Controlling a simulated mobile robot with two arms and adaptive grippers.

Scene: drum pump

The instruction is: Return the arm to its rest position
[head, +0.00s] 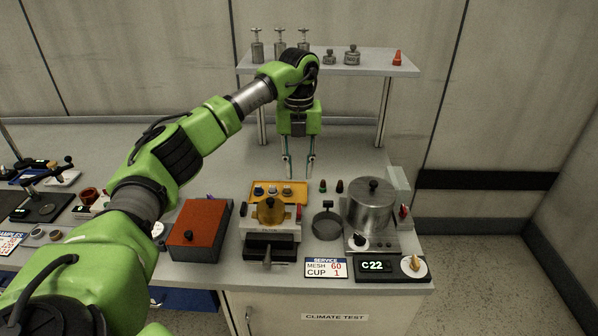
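My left arm reaches in from the left and across the bench. Its gripper (298,168) points down above the back middle of the bench, behind the yellow tray (285,186). The two fingers are apart, with nothing visible between them. My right gripper is not in view.
A shelf (372,68) with small metal pieces and a red cone (397,58) stands behind the gripper. On the bench are a red-lidded box (203,222), a sieve (327,225), a steel pot (371,205) and a "C22" display (375,265). The bench's back left is clear.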

